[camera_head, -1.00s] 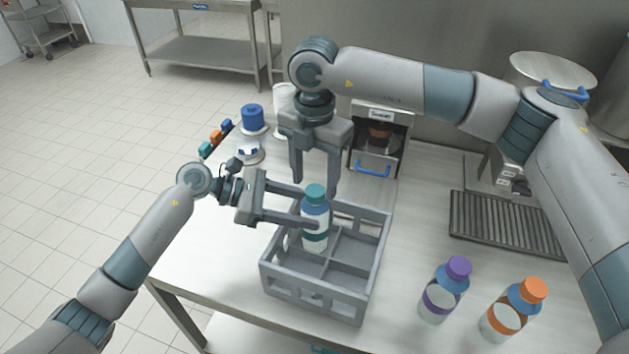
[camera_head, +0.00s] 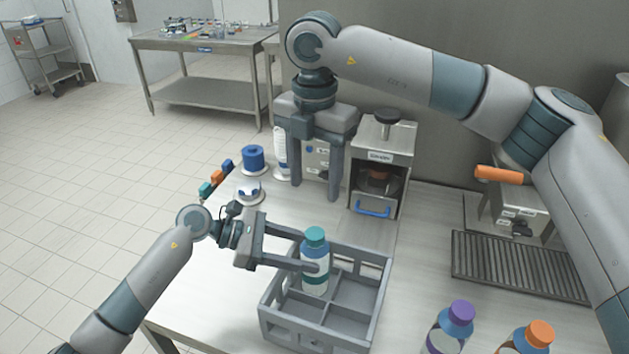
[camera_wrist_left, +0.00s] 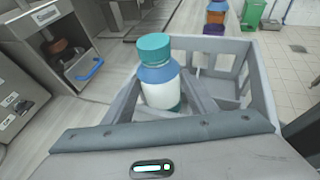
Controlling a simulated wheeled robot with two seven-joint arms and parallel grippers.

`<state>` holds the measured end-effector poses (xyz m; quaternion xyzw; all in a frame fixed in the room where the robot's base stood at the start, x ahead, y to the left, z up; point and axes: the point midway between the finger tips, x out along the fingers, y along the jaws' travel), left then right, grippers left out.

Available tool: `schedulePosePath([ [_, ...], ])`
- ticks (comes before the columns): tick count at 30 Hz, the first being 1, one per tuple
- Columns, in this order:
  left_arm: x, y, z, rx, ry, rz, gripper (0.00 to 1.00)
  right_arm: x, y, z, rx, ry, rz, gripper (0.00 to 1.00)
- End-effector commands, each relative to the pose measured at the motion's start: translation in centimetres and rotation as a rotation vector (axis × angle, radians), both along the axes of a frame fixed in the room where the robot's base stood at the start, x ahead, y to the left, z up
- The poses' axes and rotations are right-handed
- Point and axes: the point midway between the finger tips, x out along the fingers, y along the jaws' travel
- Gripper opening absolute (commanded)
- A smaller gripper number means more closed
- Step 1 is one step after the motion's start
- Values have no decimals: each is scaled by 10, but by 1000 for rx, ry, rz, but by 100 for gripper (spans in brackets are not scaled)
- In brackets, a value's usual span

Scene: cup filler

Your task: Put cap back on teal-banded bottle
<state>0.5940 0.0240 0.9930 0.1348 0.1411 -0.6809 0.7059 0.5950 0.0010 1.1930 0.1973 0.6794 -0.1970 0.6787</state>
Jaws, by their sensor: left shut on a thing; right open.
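The teal-banded bottle (camera_head: 315,273) stands upright in a back-left compartment of the grey crate (camera_head: 311,333). A teal cap (camera_head: 315,237) sits on its top, and in the left wrist view the cap (camera_wrist_left: 154,46) looks level on the bottle's blue shoulder. My left gripper (camera_head: 312,266) is shut around the bottle's body from the left, and its fingers flank the bottle (camera_wrist_left: 160,88) in the left wrist view. My right gripper (camera_head: 321,195) is open and empty, pointing down behind the crate, above and apart from the bottle. The teal band is partly hidden.
A purple-capped bottle (camera_head: 452,325) and an orange-capped bottle (camera_head: 530,338) stand right of the crate. A machine with a blue handle (camera_head: 373,208) stands behind it. A blue spool-like item (camera_head: 253,157) and small coloured blocks (camera_head: 216,177) are at the left edge. A drain grate (camera_head: 520,266) lies at right.

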Motion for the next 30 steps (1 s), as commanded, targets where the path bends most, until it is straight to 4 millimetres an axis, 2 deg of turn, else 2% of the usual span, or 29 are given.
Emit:
schedulePosePath([
  [2,0,0,0,0,0,1,0,0,0,0,0,0,0,54],
  [3,0,0,0,0,0,1,61,0,0,0,0,0,0,54],
  [5,0,0,0,0,0,1,74,0,0,0,0,0,0,54],
  [14,0,1,0,0,0,1,74,0,0,-1,0,0,0,54],
  [20,1,9,2,1,-2,1,74,0,0,-5,0,0,0,54],
  [26,0,32,10,3,-4,3,74,0,0,-17,0,0,0,54],
  [30,-1,56,18,3,-3,3,74,0,0,-28,0,0,0,54],
])
